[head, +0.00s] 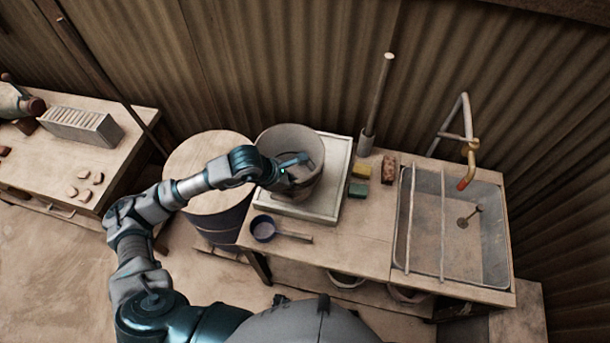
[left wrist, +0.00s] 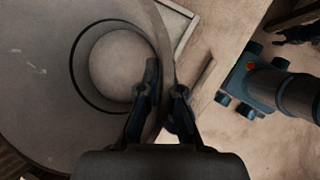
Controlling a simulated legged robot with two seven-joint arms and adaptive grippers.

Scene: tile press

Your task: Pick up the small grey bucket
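The small grey bucket (head: 266,141) stands upright on a pale square board on the bench in the head view. In the left wrist view the bucket (left wrist: 42,75) fills the left side, and I look into its round, empty-looking inside. My left gripper (head: 300,163) reaches over the bucket from the left. In the left wrist view my left gripper (left wrist: 166,82) has one finger inside the bucket and one outside, close together with the wall between them. It looks shut on the wall. I do not make out my right gripper.
The pale square board (head: 338,185) lies under the bucket. A blue-rimmed dipper (head: 263,228) lies in front. A yellow sponge (head: 361,171), a green block (head: 358,190) and a brown brush (head: 388,169) lie to the right, before the sink (head: 490,240). A drum (head: 205,155) stands left.

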